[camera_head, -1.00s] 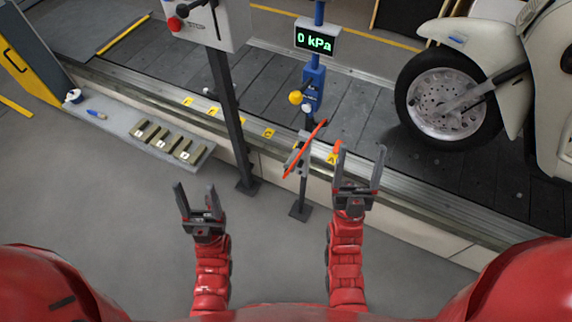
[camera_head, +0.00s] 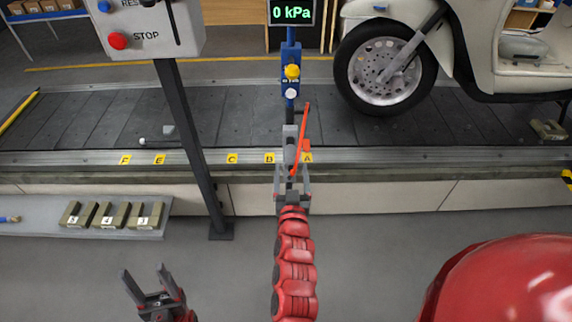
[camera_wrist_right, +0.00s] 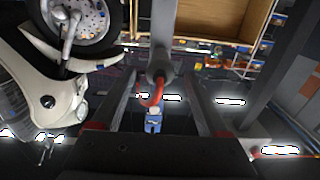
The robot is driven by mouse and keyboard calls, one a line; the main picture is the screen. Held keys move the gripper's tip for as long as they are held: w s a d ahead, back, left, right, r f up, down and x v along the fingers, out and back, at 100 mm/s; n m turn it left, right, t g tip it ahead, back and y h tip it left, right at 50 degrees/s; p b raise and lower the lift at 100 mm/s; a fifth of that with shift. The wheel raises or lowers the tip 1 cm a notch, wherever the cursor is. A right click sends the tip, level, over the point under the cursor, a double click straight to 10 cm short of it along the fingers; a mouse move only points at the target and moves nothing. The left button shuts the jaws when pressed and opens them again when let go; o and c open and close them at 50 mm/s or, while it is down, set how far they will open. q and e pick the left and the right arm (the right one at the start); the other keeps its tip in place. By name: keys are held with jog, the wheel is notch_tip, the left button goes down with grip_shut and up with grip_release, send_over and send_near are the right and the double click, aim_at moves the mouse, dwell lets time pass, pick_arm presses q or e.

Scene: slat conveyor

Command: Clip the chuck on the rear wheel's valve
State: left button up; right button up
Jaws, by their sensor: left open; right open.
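A grey piece (camera_head: 289,135), which looks like the chuck in its holder, stands beside an orange-red hose (camera_head: 302,130) in front of the blue post. My right gripper (camera_head: 292,172) is open just in front of it, partly covering its lower part. In the right wrist view, a grey rounded part (camera_wrist_right: 160,62) with the red hose (camera_wrist_right: 150,97) lies between the open fingers, with no clear contact. My left gripper (camera_head: 151,277) is open and empty, low over the floor. One scooter wheel (camera_head: 366,66) shows; I cannot make out its valve. I see no second wheel.
A blue post (camera_head: 290,85) carries a yellow knob and a 0 kPa display (camera_head: 291,12). A control box (camera_head: 150,30) stands on a dark post. The conveyor edge (camera_head: 400,157) crosses ahead. A shelf (camera_head: 60,225) with numbered blocks is at left. Floor between the arms is clear.

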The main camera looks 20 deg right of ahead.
aim_at(291, 150)
dwell(0.3)
jog(key=shift+w+d+f+b, duration=0.15)
jog(key=shift+w+f+b, duration=0.05)
jog(key=shift+w+b, duration=0.35)
jog(key=b+x, duration=0.4)
jog(key=x, duration=0.2)
jog(key=shift+w+d+r, duration=0.1)
jog(key=shift+w, duration=0.1)
jog(key=shift+w+d, duration=0.15)
jog(key=shift+w, duration=0.55)
jog(key=shift+p, duration=0.45)
grip_shut()
dwell(0.5)
